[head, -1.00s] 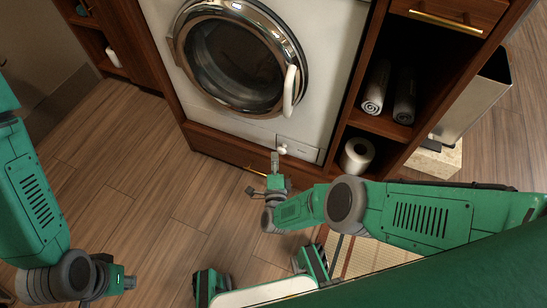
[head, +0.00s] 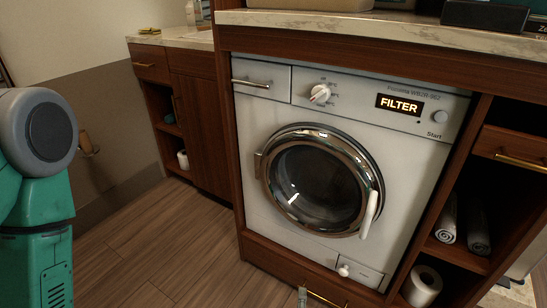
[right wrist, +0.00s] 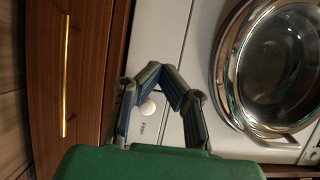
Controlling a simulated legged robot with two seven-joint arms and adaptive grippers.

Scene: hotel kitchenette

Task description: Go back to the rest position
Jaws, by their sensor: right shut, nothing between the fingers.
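My right gripper (right wrist: 160,74) is shut and empty in the right wrist view, its fingertips together in front of the washer's small filter panel. Only the tip of the right gripper (head: 302,297) shows at the bottom edge of the head view, below and left of the white filter knob (head: 343,270). The knob (right wrist: 148,106) also shows between the fingers in the right wrist view; I cannot tell the gap to it. My left arm (head: 40,170) stands at the left of the head view. Its gripper is out of view.
The white washing machine (head: 270,180) has its round door (head: 318,185) shut, and its display (head: 400,104) reads FILTER. A gold drawer handle (head: 326,300) is below. Open shelves at right hold rolled towels (head: 446,218) and a paper roll (head: 422,286). The floor (head: 165,260) at left is clear.

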